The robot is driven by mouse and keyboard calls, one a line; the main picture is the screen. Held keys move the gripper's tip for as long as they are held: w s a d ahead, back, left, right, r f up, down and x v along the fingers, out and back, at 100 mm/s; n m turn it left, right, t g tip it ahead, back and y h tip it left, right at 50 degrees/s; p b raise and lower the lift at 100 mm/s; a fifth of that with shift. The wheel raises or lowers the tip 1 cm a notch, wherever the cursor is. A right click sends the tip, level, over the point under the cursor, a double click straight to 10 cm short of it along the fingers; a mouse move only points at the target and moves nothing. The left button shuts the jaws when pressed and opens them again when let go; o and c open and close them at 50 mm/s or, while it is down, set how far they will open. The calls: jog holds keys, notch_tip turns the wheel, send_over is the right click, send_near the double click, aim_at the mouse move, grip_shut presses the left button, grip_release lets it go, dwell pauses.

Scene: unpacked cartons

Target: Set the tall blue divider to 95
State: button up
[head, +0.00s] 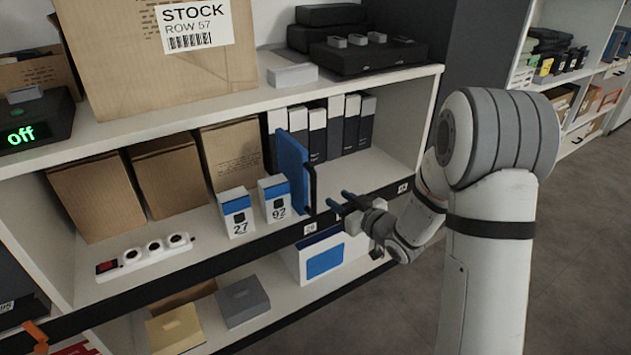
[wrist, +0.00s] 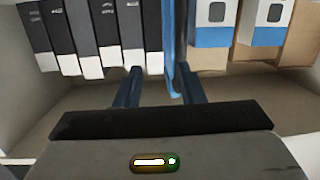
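The tall blue divider (head: 291,165) stands upright on the middle shelf, with a dark front edge. It is between the white-and-blue boxes on its left and a row of black-and-white boxes on its right. My gripper (head: 337,202) is open in front of the shelf, just right of the divider's front edge. In the wrist view the two fingers of my gripper (wrist: 156,82) are spread apart and the divider (wrist: 170,40) shows close to the right-hand finger; contact cannot be told.
Boxes marked 27 (head: 238,214) and 92 (head: 275,198) stand left of the divider. Black-and-white boxes (head: 318,135) stand deeper on the shelf to its right, with bare shelf before them. A power strip (head: 145,255) lies at left. The upper shelf (head: 255,103) overhangs.

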jog(key=w+a+y, duration=0.1)
jog(key=a, duration=0.1)
jog(key=w+a+b, duration=0.1)
jog(key=w+a, duration=0.1)
jog(key=a, duration=0.1)
jog(key=w+a+y, duration=0.1)
jog(key=a, duration=0.1)
jog(key=shift+w+a+r+n+y+b, duration=0.2)
jog(key=shift+w+r+n+y+b, duration=0.1)
jog(key=shift+n+b, duration=0.1)
jog(key=shift+c, duration=0.2)
grip_shut()
jog(key=shift+d, duration=0.1)
